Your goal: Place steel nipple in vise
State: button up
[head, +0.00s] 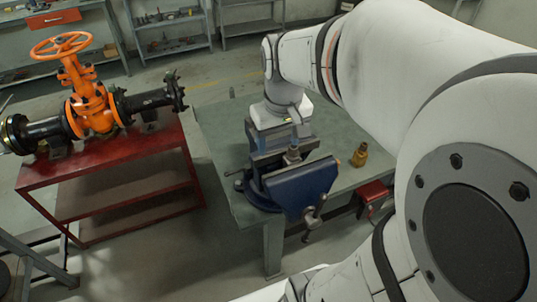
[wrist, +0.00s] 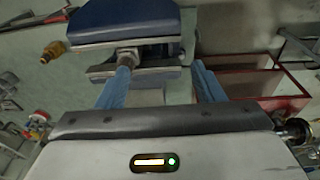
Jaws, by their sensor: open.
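The steel nipple (head: 293,155) stands in the gap between the jaws of the blue vise (head: 300,187) in the head view. In the wrist view the nipple (wrist: 128,55) shows as a short grey threaded piece between the jaw plates of the vise (wrist: 125,22), left of centre in the gap. I cannot tell whether both jaws touch it. My gripper (wrist: 162,66) is open and empty, its two blue fingers spread widely. The left fingertip is close to the nipple; the right one is well clear of it. The head view shows the gripper (head: 296,119) just behind the vise.
A brass fitting (head: 360,155) stands on the grey-green bench (head: 230,150) right of the vise. A red box (head: 374,195) is at the bench's right edge. The orange gate valve (head: 92,100) sits on a red stand (head: 110,150) to the left, with floor between.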

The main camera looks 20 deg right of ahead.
jog(key=s+a+t, duration=0.2)
jog(key=s+a, duration=0.3)
jog(key=s, duration=0.2)
jog(key=shift+s+a+f, duration=0.15)
jog(key=shift+s+f, duration=0.05)
jog(key=shift+s, duration=0.15)
jog(key=shift+f, duration=0.1)
jog(key=shift+b+x, duration=0.8)
jog(key=shift+x, duration=0.05)
jog(key=shift+s, duration=0.15)
